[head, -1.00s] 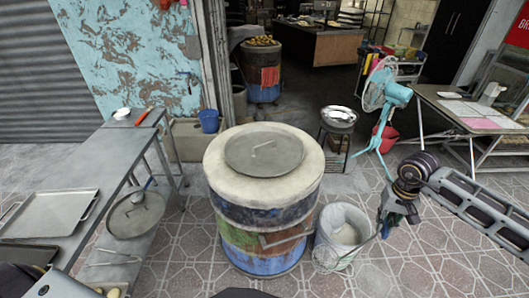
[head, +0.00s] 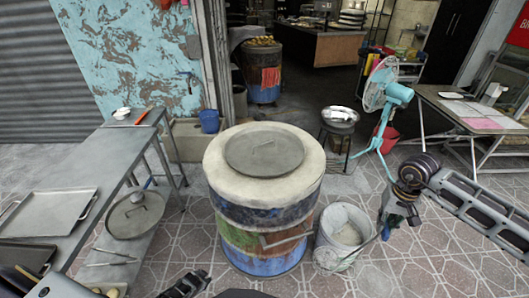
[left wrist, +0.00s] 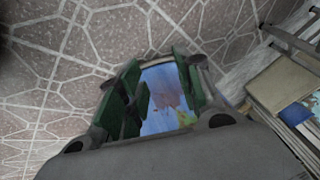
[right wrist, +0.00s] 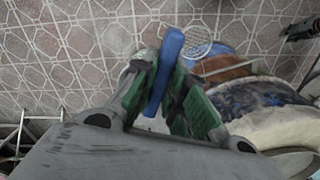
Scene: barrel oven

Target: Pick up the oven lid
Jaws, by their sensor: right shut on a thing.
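The oven lid (head: 264,160), a flat grey disc with a thin bar handle (head: 263,145), lies on the pale top of the barrel oven (head: 268,185). Its edge also shows in the right wrist view (right wrist: 296,162). My left gripper (head: 187,286) is low at the bottom of the head view, in front of the barrel and away from the lid. In the left wrist view its green fingers (left wrist: 160,98) are apart with nothing between them. My right gripper (right wrist: 165,88) is shut on the blue handle (right wrist: 168,58) of a wire skimmer (right wrist: 196,40), right of the barrel.
A white bucket (head: 345,222) stands right of the barrel, close to the skimmer. A metal table (head: 90,160) with a tray (head: 48,212) is on the left. A round pan (head: 135,215) sits on its lower shelf. A turquoise fan (head: 395,95) stands behind right.

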